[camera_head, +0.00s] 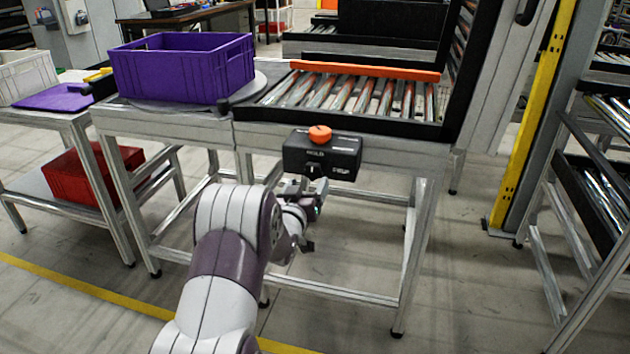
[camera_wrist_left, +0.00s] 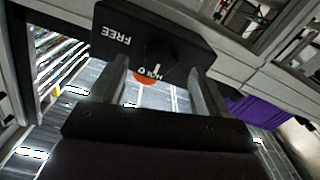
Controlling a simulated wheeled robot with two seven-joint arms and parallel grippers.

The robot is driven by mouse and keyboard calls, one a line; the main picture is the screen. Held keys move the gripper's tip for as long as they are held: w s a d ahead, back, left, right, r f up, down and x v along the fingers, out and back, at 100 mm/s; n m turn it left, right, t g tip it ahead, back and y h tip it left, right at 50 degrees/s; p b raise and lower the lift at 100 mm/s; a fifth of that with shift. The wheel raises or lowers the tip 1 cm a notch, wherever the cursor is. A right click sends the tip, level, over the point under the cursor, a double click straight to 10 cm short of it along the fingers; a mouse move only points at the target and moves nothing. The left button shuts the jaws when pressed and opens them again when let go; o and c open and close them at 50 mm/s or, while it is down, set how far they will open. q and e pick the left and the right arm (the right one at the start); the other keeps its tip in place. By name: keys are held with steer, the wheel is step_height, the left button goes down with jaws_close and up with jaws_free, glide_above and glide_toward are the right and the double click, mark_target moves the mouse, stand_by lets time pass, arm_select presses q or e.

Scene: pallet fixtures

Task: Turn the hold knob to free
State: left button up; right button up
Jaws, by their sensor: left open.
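A black control box (camera_head: 340,157) is mounted on the front of the roller conveyor, with an orange button (camera_head: 320,134) on top. Its dark knob (camera_head: 313,170) sits low on the front face. In the left wrist view the box (camera_wrist_left: 185,38) appears upside down, with the words FREE and HOLD. The knob (camera_wrist_left: 158,52) has a white mark toward HOLD. My left gripper (camera_head: 308,190) is just below and in front of the box. In the wrist view the fingers of this gripper (camera_wrist_left: 158,72) are open, one on each side of the knob, with visible gaps. My right gripper is not in view.
A purple crate (camera_head: 185,75) stands on the table left of the rollers (camera_head: 350,92). An orange bar (camera_head: 365,71) crosses behind the rollers. A red bin (camera_head: 92,172) is on a lower shelf at left. A yellow post (camera_head: 535,115) stands at right. Floor in front is clear.

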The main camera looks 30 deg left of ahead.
mark_target(312, 175)
arm_select(q)
steer(key=x, duration=0.4)
steer(key=shift+w+a, duration=0.1)
steer(key=shift+w, duration=0.15)
steer(key=c, duration=1)
steer(key=shift+c, duration=0.2)
